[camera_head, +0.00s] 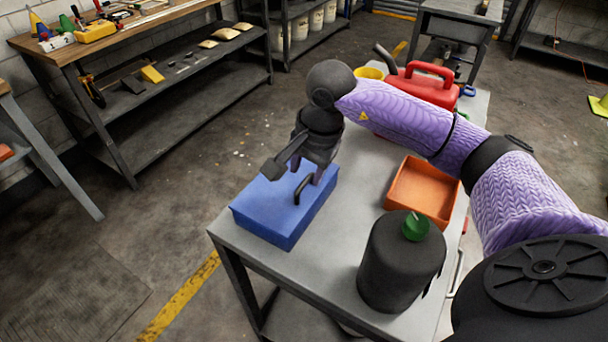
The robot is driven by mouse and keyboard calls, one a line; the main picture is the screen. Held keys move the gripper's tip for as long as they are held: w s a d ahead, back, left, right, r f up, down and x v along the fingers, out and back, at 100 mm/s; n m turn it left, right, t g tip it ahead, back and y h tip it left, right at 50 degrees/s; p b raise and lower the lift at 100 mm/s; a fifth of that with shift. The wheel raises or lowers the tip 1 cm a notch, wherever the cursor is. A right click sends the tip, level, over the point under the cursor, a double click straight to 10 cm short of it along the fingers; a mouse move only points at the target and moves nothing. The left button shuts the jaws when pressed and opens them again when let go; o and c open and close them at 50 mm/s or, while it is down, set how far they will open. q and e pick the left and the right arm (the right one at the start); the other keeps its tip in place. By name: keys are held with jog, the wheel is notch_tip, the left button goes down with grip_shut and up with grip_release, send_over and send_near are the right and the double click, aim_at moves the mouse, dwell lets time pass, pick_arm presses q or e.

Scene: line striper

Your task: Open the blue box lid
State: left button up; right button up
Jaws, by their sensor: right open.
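The blue box (268,205) sits at the left corner of the grey table, with its lid down. A dark handle (304,188) stands up from the lid. My right gripper (294,178) is just above the lid, close to the handle, with its jaws open. One dark finger points out to the left and another part reaches down by the handle. I cannot tell whether it touches the handle. The gripper and wrist hide part of the lid. My left gripper is not in view.
On the table (345,215) are an orange open tray (423,190), a red fuel can (420,84), a yellow container (370,72) and a dark cylinder (400,265) with a green item on it. Shelving (175,90) stands at the back left.

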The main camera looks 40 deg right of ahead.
aim_at(287, 180)
jog(key=shift+w+a+f, duration=0.1)
jog(key=shift+w+f, duration=0.05)
jog(key=shift+f, duration=0.55)
jog(key=shift+w+f, duration=0.1)
jog(key=shift+f, duration=0.6)
grip_shut()
